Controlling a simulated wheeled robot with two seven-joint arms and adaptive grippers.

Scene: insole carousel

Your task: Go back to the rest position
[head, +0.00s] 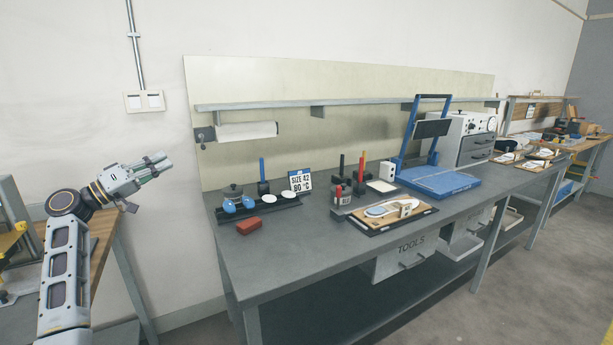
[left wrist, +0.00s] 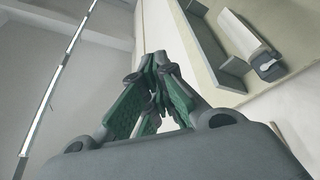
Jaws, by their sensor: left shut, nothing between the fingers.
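My left gripper (head: 160,166) is raised at the left of the head view, above and left of the grey workbench (head: 270,268). It points right and is shut and empty. In the left wrist view its green-padded fingers (left wrist: 158,70) meet at the tips with nothing between them. It touches nothing; the wall is behind it. My right gripper is in neither view.
A paper roll (head: 247,131) hangs under the shelf. A wooden-topped table (head: 103,238) stands at left.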

